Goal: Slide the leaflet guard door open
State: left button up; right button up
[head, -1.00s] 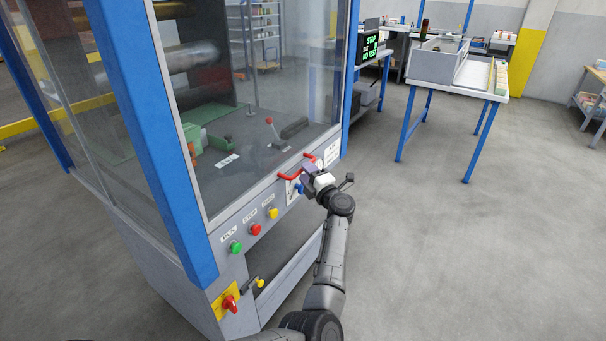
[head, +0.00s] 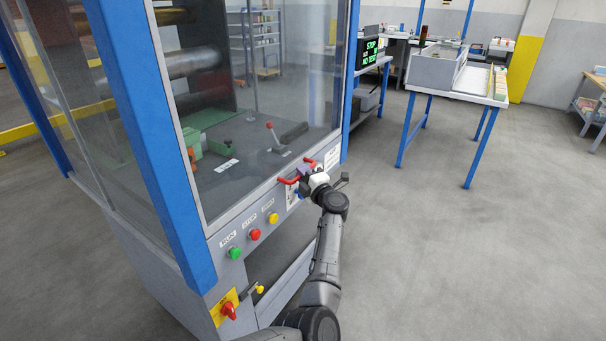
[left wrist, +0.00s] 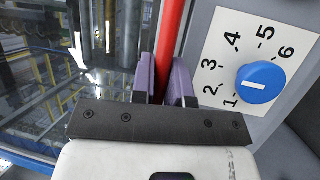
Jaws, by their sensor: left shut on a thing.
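The guard door (head: 235,120) is a large clear pane on the front of a blue-framed machine, and it covers the front opening. A red bar handle (head: 287,180) sits at the pane's lower edge, near the right post. In the left wrist view the handle (left wrist: 174,30) runs between the purple fingers. My left gripper (head: 305,179) is shut on this handle, and its fingers (left wrist: 164,82) hide part of the bar. My right gripper is not in view.
A numbered dial with a blue knob (left wrist: 260,82) is close beside the handle. Green, red and yellow buttons (head: 255,234) and a red switch (head: 228,311) line the panel below. A blue-legged table (head: 452,85) stands at the back right. The floor to the right is clear.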

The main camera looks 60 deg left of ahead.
pick_arm(q)
grip_shut()
jog(key=shift+r, duration=0.25)
jog(key=p, duration=2.1)
send_near(293, 93)
jog(key=a, duration=0.2)
jog(key=a+r, duration=0.1)
jog(key=a, duration=0.1)
jog(key=shift+s+a, duration=0.1)
jog(key=shift+a, duration=0.15)
notch_tip(293, 93, up, 25)
jog(key=p, duration=2)
jog(key=o, duration=0.6)
grip_release()
jog(key=shift+d, duration=0.1)
